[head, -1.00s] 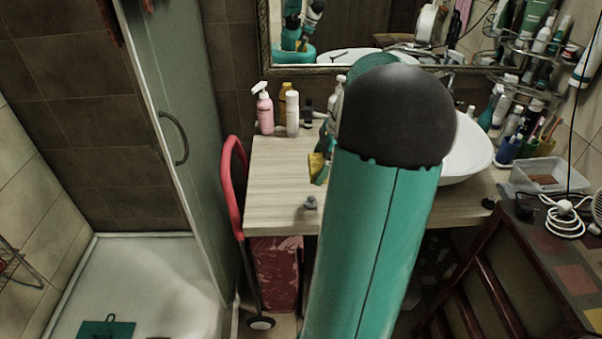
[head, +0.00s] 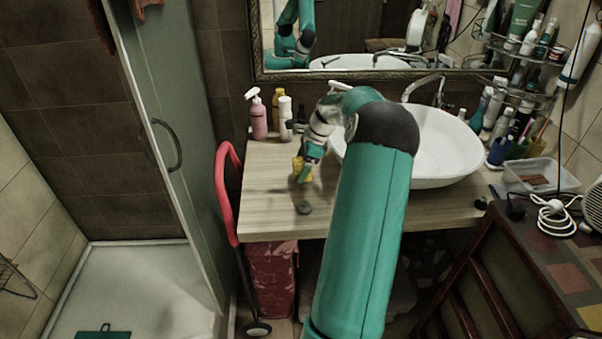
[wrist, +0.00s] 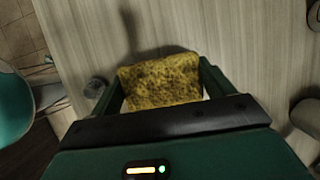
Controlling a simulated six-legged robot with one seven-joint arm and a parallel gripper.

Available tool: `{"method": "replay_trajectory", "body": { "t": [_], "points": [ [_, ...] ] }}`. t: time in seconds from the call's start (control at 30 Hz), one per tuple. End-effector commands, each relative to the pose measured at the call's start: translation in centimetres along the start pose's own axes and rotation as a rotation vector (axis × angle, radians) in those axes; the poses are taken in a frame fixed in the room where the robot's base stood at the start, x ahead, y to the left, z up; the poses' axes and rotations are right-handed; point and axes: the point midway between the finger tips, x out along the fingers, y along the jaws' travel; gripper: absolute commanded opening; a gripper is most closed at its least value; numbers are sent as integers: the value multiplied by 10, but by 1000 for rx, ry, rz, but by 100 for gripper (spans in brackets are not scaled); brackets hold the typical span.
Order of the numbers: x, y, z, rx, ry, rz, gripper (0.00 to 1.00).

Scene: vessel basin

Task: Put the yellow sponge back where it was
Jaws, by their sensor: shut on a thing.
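The yellow sponge (wrist: 162,82) sits between the two fingers of my gripper (wrist: 163,90) in the wrist view, with the pale wooden countertop behind it. My gripper is shut on the sponge. In the head view the sponge (head: 301,168) shows as a small yellow patch at the end of my gripper (head: 304,172), over the left part of the countertop (head: 270,195). I cannot tell from these views whether the sponge touches the counter.
A small grey object (head: 304,208) is on the counter near its front edge. A pink spray bottle (head: 258,118) and a white bottle (head: 285,118) stand at the back left. The white basin (head: 450,150) is to the right. Bare counter lies left of my gripper.

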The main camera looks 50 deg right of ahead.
Motion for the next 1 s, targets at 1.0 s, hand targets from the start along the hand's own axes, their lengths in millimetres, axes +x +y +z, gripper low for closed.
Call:
{"method": "replay_trajectory", "body": {
  "t": [1.0],
  "points": [
    [33, -3, -13, -1, 0, 0, 100]
  ]
}}
